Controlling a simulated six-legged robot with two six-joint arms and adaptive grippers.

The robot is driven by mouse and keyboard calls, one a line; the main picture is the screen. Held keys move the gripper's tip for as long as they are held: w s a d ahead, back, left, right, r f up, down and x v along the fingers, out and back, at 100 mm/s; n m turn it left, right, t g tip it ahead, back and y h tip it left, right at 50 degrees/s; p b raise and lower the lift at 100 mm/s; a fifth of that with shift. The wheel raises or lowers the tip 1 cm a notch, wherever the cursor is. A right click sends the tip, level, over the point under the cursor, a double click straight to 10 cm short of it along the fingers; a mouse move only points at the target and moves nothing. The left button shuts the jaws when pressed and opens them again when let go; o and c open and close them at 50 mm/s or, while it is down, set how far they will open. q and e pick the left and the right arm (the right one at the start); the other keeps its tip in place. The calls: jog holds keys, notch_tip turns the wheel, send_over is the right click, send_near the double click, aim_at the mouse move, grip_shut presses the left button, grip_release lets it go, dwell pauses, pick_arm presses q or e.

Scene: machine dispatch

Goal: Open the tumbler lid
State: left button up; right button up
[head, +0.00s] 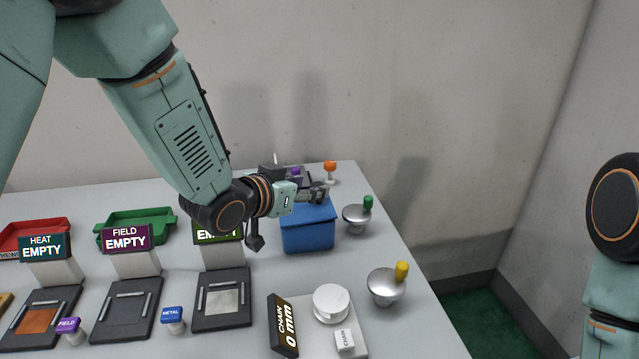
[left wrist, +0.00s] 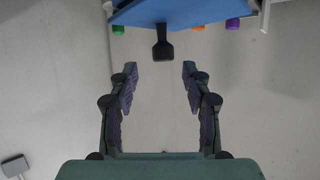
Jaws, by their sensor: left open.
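The tumbler looks like a blue box (head: 308,237) on the table, right of the middle in the head view. A blue panel, seemingly its lid, shows at the top of the left wrist view (left wrist: 185,12), with a black knob-like handle (left wrist: 163,47) sticking out of it. My left gripper (head: 318,193) is at the box's top edge in the head view. In the left wrist view its fingers (left wrist: 160,75) are open and empty, with the handle just beyond the tips, roughly centred between them. My right gripper is out of view.
Two silver bowls with a green knob (head: 368,203) and a yellow knob (head: 402,270) stand right of the box. An orange-topped piece (head: 330,167) stands behind. A chain gauge (head: 331,303), several label stands, and red and green trays (head: 150,222) occupy the table.

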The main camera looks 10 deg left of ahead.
aim_at(318, 184)
pick_arm(q)
jog(key=x, duration=0.4)
jog(key=shift+w+a+f, duration=0.1)
jog(key=shift+a+f, duration=0.15)
jog(key=shift+a, duration=0.15)
jog(key=shift+w+d+f, duration=0.1)
jog(key=shift+w+d, duration=0.1)
jog(key=shift+w, duration=0.05)
jog(key=shift+d, duration=0.4)
jog(key=shift+w+a, duration=0.2)
jog(key=shift+a, duration=0.1)
jog(key=shift+f, duration=0.1)
jog(key=shift+c, duration=0.9)
jog(key=shift+d, duration=0.2)
jog(key=c, duration=0.4)
jog(key=shift+a, duration=0.1)
grip_shut()
